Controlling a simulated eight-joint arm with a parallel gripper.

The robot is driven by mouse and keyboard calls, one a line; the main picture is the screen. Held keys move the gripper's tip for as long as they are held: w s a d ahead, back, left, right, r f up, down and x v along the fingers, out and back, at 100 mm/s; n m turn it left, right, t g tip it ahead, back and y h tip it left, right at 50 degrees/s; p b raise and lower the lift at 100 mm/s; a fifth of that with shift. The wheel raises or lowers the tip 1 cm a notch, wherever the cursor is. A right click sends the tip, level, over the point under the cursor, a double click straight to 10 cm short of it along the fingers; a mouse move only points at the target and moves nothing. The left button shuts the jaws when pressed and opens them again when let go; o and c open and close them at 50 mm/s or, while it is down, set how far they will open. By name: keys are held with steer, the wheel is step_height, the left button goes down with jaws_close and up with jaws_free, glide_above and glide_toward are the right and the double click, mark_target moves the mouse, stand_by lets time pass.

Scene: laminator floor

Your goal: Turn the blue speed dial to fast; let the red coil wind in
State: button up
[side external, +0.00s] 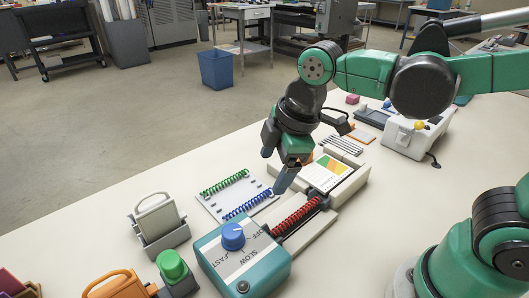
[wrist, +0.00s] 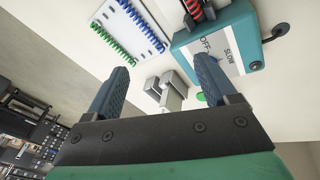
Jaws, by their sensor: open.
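The blue speed dial (side external: 232,236) sits on top of a teal control box (side external: 262,268) labelled OFF, SLOW and FAST. I cannot clearly tell which label it points to. The red coil (side external: 297,215) lies in a dark channel along the edge of a light-coloured machine (side external: 348,186), behind the box; its end also shows at the top of the wrist view (wrist: 195,10). My gripper (side external: 275,167) is open and empty, above the table behind the dial and apart from it.
A white board (side external: 212,207) with green and blue coils lies left of the machine. A grey holder (side external: 160,222), a green button (side external: 171,265) and an orange-handled item (side external: 118,285) stand at the front left. A white device (side external: 405,135) is at back right.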

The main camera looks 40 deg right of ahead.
mark_target(232, 230)
steer(key=a+n+g, duration=0.1)
steer(key=a+n, duration=0.1)
steer(key=n, duration=0.2)
steer(key=a+f+n+g, duration=0.1)
steer(key=a+n, duration=0.2)
steer(key=n, duration=0.1)
steer(key=a+n+g, duration=0.1)
steer(key=a+n, duration=0.2)
steer(key=n, duration=0.1)
steer(key=shift+a+f+n+h, duration=0.1)
steer(key=shift+f+n+h, duration=0.2)
steer(key=shift+f+h, duration=0.1)
steer(key=shift+s+a+f+n, duration=0.1)
steer(key=shift+a+n, duration=0.2)
steer(key=shift+n, duration=0.2)
steer(key=shift+a+f, duration=0.1)
steer(key=shift+f, duration=2.75)
jaws_close()
